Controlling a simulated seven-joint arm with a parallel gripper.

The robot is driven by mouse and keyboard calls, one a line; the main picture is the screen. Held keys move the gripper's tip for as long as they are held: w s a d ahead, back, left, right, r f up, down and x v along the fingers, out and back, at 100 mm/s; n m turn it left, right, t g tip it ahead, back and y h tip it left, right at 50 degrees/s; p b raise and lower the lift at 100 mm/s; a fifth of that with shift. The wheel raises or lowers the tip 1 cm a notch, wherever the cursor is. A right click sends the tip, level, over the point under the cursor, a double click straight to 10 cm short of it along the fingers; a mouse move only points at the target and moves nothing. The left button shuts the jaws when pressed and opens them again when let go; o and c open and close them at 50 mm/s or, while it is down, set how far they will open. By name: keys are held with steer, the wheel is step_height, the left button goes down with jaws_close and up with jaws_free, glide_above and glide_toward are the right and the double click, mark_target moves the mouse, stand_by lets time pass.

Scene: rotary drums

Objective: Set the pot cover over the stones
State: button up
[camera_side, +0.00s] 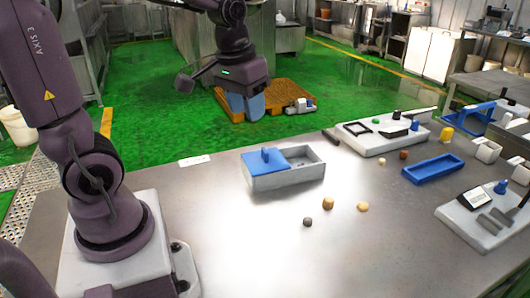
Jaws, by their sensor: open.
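A grey rectangular pot (290,181) stands on the steel table. Its blue cover (262,162) with an upright knob lies over the left part, and the right part is uncovered. A small dark spot shows in the uncovered part, too small to make out. My gripper (246,112) points down with blue fingers, open and empty. It appears above the pot's left side in the picture, apart from the cover.
A blue tray (433,169) lies at the right. Behind it is a white board (375,138) with small parts, and another board (485,222) is at the right edge. A small light piece (382,162) and a brown piece (403,155) lie between. The table's front middle is clear.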

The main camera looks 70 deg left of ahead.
mark_target(266, 150)
steer(key=w+a+f+n+g, duration=0.1)
steer(key=w+a+f+n, duration=0.45)
steer(key=a, duration=0.35)
steer(key=w+a+f+n+g, duration=0.1)
steer(key=w+a+f+n, duration=0.5)
steer(key=a, duration=0.3)
steer(key=shift+n, duration=0.65)
steer(key=f, duration=1.2)
steer(key=shift+s+d, duration=0.15)
steer(key=shift+d, duration=0.1)
steer(key=shift+r, duration=0.1)
jaws_close()
